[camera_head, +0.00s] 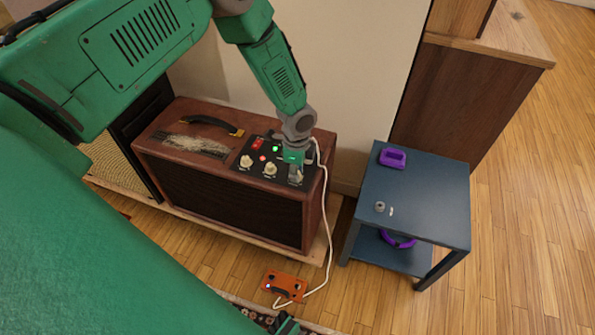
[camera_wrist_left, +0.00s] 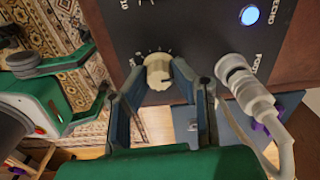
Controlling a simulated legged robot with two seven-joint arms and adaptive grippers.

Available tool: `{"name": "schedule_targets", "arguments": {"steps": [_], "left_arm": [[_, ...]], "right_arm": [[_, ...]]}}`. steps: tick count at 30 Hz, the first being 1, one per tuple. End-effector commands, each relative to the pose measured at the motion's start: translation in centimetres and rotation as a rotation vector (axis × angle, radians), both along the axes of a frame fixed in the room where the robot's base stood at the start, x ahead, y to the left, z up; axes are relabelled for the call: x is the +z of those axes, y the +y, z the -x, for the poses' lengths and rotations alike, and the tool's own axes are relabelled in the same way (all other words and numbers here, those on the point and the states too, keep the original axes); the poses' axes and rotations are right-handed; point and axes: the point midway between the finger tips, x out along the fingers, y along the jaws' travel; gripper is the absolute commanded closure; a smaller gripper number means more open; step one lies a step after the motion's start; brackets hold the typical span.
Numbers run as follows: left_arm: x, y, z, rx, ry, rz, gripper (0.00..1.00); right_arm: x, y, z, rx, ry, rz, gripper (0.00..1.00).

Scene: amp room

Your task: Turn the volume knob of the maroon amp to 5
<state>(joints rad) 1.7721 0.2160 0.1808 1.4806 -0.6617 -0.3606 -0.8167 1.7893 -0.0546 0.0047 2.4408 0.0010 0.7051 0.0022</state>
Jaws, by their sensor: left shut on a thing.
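The maroon amp (camera_head: 215,165) stands at the centre left, with a dark control panel (camera_head: 236,172) on top at its right end. Cream knobs (camera_head: 246,162) and (camera_head: 270,168) show on the panel. My left gripper (camera_head: 295,172) reaches down to the panel's right part. In the left wrist view, its two fingers (camera_wrist_left: 158,85) are shut around a cream knob (camera_wrist_left: 157,70) with a dial scale behind it. The knob's label and pointer are not readable. My right gripper (camera_wrist_left: 75,90) shows at the left of the wrist view, its fingers apart and empty.
A white cable (camera_head: 326,215) runs from a plug (camera_wrist_left: 245,85) beside the left gripper to an orange pedal (camera_head: 284,287) on the floor. A blue side table (camera_head: 430,190) with purple items stands right of the amp. A wall is behind the amp.

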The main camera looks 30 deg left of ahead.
Motion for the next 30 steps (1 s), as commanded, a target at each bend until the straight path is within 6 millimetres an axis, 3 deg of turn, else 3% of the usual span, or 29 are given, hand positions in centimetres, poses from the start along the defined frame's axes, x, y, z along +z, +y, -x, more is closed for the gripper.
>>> {"name": "schedule_targets", "arguments": {"steps": [20,21,23,30], "left_arm": [[0.09,0.41,-0.11,-0.064,-0.001,-0.006,1.0],[0.1,0.42,-0.12,-0.064,-0.001,-0.006,0.76],[0.09,0.41,-0.11,-0.064,-0.001,-0.006,0.59],[0.04,0.2,-0.08,-0.064,-0.001,-0.003,0.59]], "right_arm": [[0.07,0.0,0.0,0.0,0.0,0.0,1.0],[0.07,0.0,0.0,0.0,0.0,0.0,1.0],[0.07,0.0,0.0,0.0,0.0,0.0,1.0],[0.06,0.0,0.0,0.0,0.0,0.0,1.0]]}}
